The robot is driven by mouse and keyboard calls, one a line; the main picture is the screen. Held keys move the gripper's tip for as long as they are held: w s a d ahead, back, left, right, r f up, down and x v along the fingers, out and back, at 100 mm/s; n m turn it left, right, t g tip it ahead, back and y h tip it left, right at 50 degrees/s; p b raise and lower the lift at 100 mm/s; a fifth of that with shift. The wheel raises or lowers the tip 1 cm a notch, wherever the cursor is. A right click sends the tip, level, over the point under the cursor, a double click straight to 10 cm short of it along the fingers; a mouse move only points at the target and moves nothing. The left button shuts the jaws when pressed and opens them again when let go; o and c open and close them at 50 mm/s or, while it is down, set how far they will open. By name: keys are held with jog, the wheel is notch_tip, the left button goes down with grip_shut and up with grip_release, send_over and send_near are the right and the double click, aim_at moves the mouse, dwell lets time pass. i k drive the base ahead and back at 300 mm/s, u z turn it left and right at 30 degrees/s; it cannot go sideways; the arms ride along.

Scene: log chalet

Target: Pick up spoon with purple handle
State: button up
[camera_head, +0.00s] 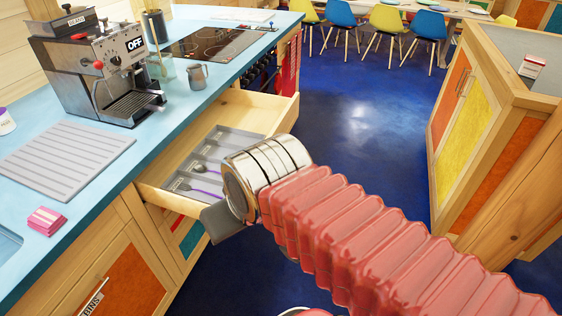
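An open wooden drawer (265,110) under the blue counter holds a grey cutlery tray (178,186). A utensil with a purple handle (206,193) lies in the tray's near compartment, its metal head to the left; it looks like a spoon, but it is small. Other utensils lie in the compartments behind it, one with some purple showing. My gripper (221,221) is at the drawer's near right edge, just right of and in front of the purple handle. One dark grey finger shows; the rest is hidden by my wrist, which also covers part of the drawer.
On the counter are a coffee machine (105,72), a metal jug (197,77), a grey ribbed mat (68,158) and a pink sponge (46,220). A wooden cabinet (478,110) stands at right. The blue floor between is clear, with chairs (387,24) at the back.

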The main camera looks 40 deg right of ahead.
aim_at(198, 167)
jog(key=k, duration=0.4)
jog(key=z, duration=0.2)
jog(key=i, duration=0.4)
jog(key=z, duration=0.65)
jog(key=i, duration=1.05)
